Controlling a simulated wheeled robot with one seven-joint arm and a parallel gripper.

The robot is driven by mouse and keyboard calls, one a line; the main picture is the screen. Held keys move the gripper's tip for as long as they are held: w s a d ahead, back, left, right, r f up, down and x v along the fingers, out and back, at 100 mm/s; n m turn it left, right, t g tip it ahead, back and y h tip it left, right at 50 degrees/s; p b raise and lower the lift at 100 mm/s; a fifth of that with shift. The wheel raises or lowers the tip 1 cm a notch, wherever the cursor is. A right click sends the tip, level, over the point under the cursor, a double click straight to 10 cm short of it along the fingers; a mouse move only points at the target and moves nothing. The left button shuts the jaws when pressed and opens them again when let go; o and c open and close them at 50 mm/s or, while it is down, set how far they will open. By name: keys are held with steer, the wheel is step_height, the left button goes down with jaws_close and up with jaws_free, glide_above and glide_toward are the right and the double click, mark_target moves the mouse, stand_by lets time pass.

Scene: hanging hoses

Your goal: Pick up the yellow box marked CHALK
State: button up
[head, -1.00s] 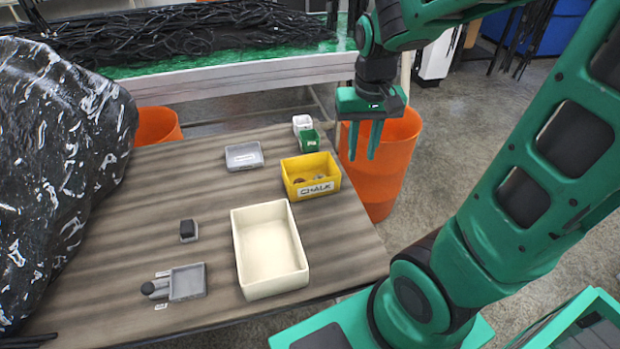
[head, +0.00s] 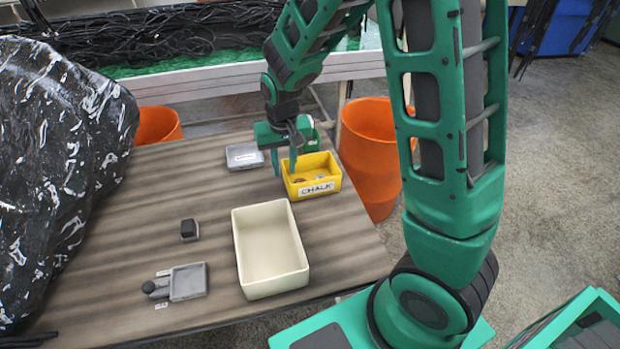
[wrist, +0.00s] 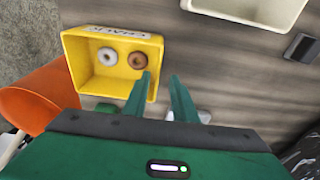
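The yellow box marked CHALK (head: 334,185) stands upright on the table near its right edge, its white label facing the near side. In the wrist view the box (wrist: 112,78) is open-topped and holds a white ring and a brown ring. My gripper (head: 284,172) points down at the box's left wall. Its two fingers are apart with nothing gripped. In the wrist view one finger of my gripper (wrist: 161,77) overlaps the box's wall and the other is outside it. I cannot tell whether the fingers touch the wall or are above it.
A cream bin (head: 270,249) stands in front of the yellow box. A grey tray (head: 244,156) is close behind my gripper to the left. A small dark block (head: 189,229) and a grey holder (head: 187,282) lie further left. An orange bucket (head: 369,150) stands beyond the table's right edge.

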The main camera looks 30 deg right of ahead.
mark_target(286, 179)
steer(key=shift+w+d+f, duration=0.15)
steer(key=shift+f, duration=1.4)
steer(key=shift+w+d+f, duration=0.1)
steer(key=shift+f, duration=1.4)
jaws_close()
